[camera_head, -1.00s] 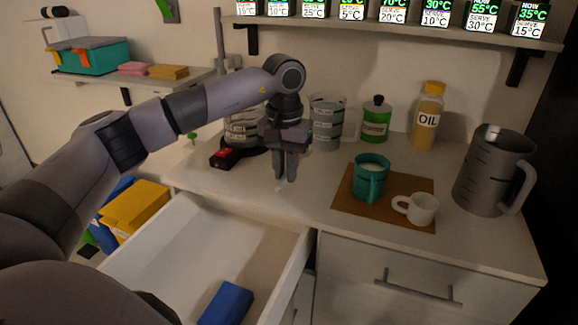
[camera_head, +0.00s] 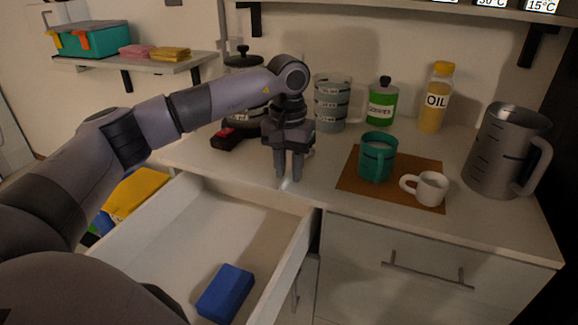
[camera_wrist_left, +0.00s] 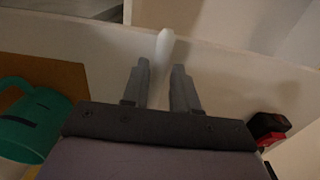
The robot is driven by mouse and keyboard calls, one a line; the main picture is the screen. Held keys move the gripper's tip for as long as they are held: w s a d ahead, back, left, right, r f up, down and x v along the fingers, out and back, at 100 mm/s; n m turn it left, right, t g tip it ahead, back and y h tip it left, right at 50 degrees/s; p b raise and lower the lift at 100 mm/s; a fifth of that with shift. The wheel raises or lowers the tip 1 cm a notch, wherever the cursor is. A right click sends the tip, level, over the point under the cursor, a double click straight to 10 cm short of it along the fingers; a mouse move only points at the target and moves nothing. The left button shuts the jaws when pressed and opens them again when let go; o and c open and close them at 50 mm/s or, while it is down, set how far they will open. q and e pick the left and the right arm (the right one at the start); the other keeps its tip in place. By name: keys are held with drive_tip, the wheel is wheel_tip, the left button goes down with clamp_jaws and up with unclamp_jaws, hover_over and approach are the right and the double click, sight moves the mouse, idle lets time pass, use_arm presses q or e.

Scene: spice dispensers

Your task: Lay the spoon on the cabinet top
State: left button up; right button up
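The spoon (camera_wrist_left: 164,44) is a pale, whitish piece in the left wrist view, lying between and beyond my left fingertips close to the cabinet's front edge. In the head view only a small pale bit shows by the fingertips. My left gripper (camera_head: 288,178) points down at the cabinet top (camera_head: 318,197), left of the brown mat. Its fingers (camera_wrist_left: 162,82) stand apart with a gap on either side of the spoon. The spoon appears to rest on the top, though the contact is hard to see. My right gripper is not in view.
An open drawer (camera_head: 300,250) with a blue block (camera_head: 225,292) is below. A teal mug (camera_head: 377,158) and white cup (camera_head: 428,188) stand on the brown mat (camera_head: 358,184). A grey pitcher (camera_head: 500,155) is at right. A red-black item (camera_head: 226,138) lies left of the gripper.

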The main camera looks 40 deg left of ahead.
use_arm(q)
drive_tip(key=shift+o, duration=0.9)
wheel_tip(320, 180, up, 7)
drive_tip(key=shift+r, duration=0.1)
drive_tip(key=shift+s, duration=0.1)
